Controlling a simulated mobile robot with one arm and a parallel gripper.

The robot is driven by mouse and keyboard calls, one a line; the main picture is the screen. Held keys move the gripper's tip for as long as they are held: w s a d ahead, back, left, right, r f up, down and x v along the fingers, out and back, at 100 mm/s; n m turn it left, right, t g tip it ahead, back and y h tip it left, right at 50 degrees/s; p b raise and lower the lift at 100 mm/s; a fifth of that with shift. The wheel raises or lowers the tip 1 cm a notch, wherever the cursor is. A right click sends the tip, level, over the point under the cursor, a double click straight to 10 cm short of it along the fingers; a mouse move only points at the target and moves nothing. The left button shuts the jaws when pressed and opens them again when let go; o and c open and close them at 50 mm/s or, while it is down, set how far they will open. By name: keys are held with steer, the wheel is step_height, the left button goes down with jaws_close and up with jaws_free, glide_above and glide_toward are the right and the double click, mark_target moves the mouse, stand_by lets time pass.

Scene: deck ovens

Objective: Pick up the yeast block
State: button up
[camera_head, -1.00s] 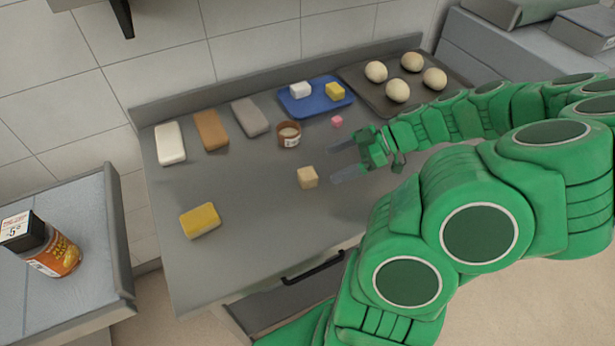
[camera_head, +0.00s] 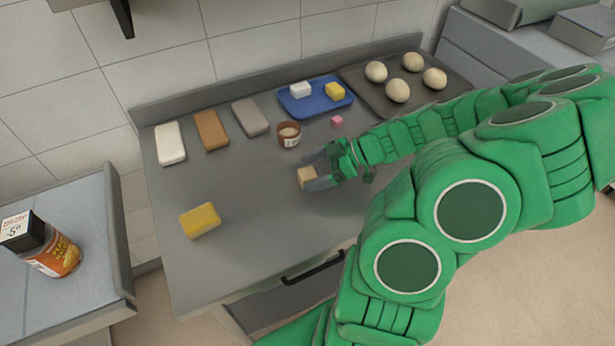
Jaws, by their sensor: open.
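The yeast block, which I take to be the small beige cube (camera_head: 304,178), sits on the steel worktop (camera_head: 260,235) near its middle. My gripper (camera_head: 312,171) reaches it from the right with its grey fingers apart. One finger is on the far side of the cube and the other on the near right side, partly covering it. I cannot tell whether either finger touches the cube. The cube still appears to rest on the worktop.
A yellow sponge (camera_head: 200,220) is at front left. A blue tray (camera_head: 300,111) and a dark dough tray (camera_head: 378,108) lie behind. Front centre is clear.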

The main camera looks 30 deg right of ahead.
mark_target(313, 172)
steer(key=c, duration=1.1)
steer(key=shift+r, duration=0.1)
steer(key=shift+r, duration=4.95)
